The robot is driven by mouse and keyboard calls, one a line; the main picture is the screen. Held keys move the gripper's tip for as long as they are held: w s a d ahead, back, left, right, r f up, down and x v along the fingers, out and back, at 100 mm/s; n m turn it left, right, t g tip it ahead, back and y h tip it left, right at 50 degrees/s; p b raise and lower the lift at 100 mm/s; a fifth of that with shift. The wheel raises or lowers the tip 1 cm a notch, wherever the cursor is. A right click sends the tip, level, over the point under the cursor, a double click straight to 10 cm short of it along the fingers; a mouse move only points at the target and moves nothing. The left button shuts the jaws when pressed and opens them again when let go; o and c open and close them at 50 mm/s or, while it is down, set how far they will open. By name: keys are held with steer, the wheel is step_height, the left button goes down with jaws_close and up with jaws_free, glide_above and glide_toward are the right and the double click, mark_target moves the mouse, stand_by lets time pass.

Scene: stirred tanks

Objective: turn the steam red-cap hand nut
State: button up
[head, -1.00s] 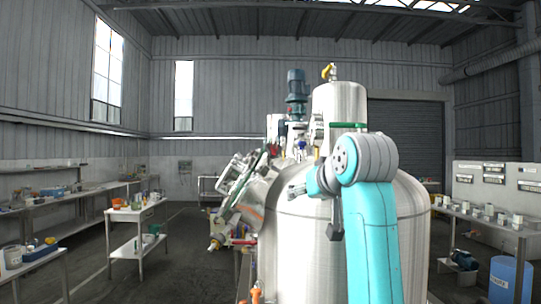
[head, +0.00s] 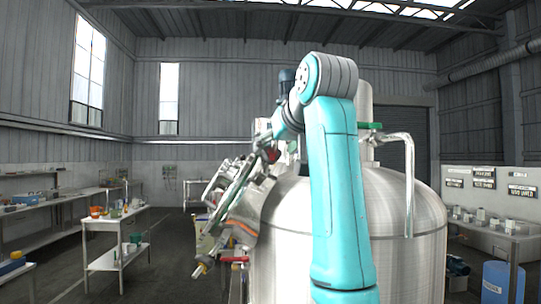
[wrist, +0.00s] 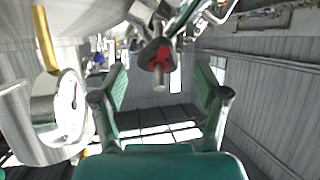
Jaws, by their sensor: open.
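A red cap (wrist: 157,56), which looks like the steam hand nut, shows at upper centre in the wrist view. A dark collar surrounds it and a pale metal stem sticks out from it. My gripper (wrist: 160,80) is open and empty, with one finger on each side of the picture. The red cap lies beyond and between the fingertips, apart from both. In the head view my gripper (head: 268,151) is small, up against the fittings left of the steel tank's top. I cannot make out the nut clearly there.
A round dial gauge (wrist: 62,108) with a brass pipe stands close to the left finger in the wrist view. The steel tank (head: 410,215) has a bent pipe (head: 408,170) on its right. A white trolley (head: 118,240) stands on open floor at left.

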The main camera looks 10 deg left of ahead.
steer(key=shift+x, duration=2.15)
steer(key=c, duration=1.2)
steer(key=shift+o, duration=0.2)
steer(key=shift+n+y, duration=0.4)
steer(key=shift+n, duration=0.6)
steer(key=o, duration=1.2)
steer(key=shift+c, duration=0.2)
